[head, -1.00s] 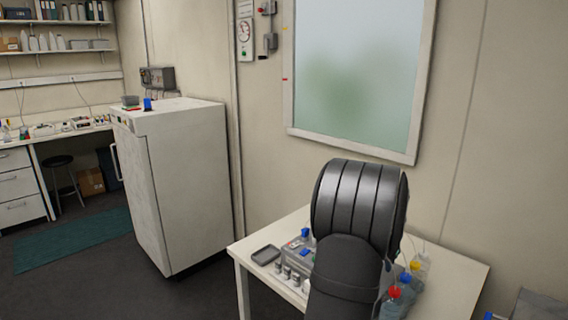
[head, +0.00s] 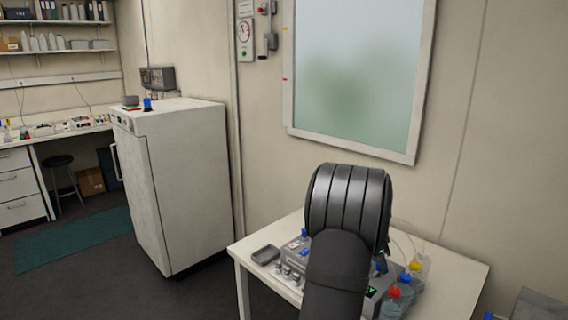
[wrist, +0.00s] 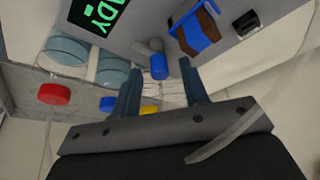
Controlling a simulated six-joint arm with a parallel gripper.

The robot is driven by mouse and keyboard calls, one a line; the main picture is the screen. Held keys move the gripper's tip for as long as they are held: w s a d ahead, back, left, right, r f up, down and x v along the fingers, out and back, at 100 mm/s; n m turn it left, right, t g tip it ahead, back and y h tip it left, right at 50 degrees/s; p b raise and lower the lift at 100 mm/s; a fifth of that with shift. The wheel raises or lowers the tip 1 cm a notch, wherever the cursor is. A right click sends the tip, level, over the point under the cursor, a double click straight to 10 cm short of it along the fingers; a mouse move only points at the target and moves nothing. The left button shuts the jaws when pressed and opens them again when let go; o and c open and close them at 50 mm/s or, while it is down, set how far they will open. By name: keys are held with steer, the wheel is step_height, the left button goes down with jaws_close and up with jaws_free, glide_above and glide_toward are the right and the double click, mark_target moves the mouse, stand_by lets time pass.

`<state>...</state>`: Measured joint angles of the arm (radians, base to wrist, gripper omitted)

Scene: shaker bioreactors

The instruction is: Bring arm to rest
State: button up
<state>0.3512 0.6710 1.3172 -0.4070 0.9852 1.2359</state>
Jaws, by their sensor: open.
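My gripper (wrist: 163,88) shows in the wrist view with its two blue-grey fingers apart and nothing between them. A grey device (wrist: 150,12) with a green lit display (wrist: 98,15) fills the top of that view. A blue-capped part (wrist: 158,65) on it lies just beyond the fingertips, apart from them as far as I can tell. In the head view my dark arm rises in front of the white table (head: 460,272) and hides much of the device there; the gripper itself is hidden.
Bottles with red (head: 394,292), blue and yellow caps stand at the table's right, with thin tubes. A small grey tray (head: 265,254) lies at the left edge. A tall white cabinet (head: 185,180) stands left of the table. A clear tube (wrist: 225,130) crosses near my gripper.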

steer(key=shift+m, duration=0.5)
